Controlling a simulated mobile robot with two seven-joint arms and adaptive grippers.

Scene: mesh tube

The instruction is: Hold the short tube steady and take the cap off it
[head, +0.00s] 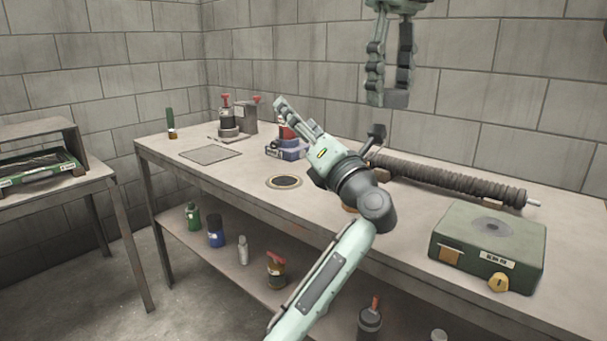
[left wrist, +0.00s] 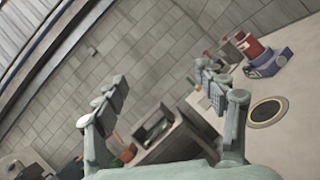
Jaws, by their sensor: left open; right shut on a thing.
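A red tube-like thing (head: 287,131) stands in a blue block (head: 287,150) at the back of the bench, partly behind my left arm. It also shows in the left wrist view (left wrist: 250,46), apart from the fingers. I cannot tell whether it is the short tube or where its cap is. My left gripper (head: 293,113) points up and left above the bench; in the left wrist view its fingers (left wrist: 162,82) are spread with nothing between them. My right gripper (head: 391,88) hangs from the top, its fingertips around a small grey piece (head: 396,99) whose identity is unclear.
A ribbed dark hose (head: 450,178) lies along the back right of the bench. A green case (head: 490,245) sits front right. A black disc (head: 284,182) and a mesh sheet (head: 210,154) lie flat on the bench. Bottles (head: 216,232) stand on the lower shelf.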

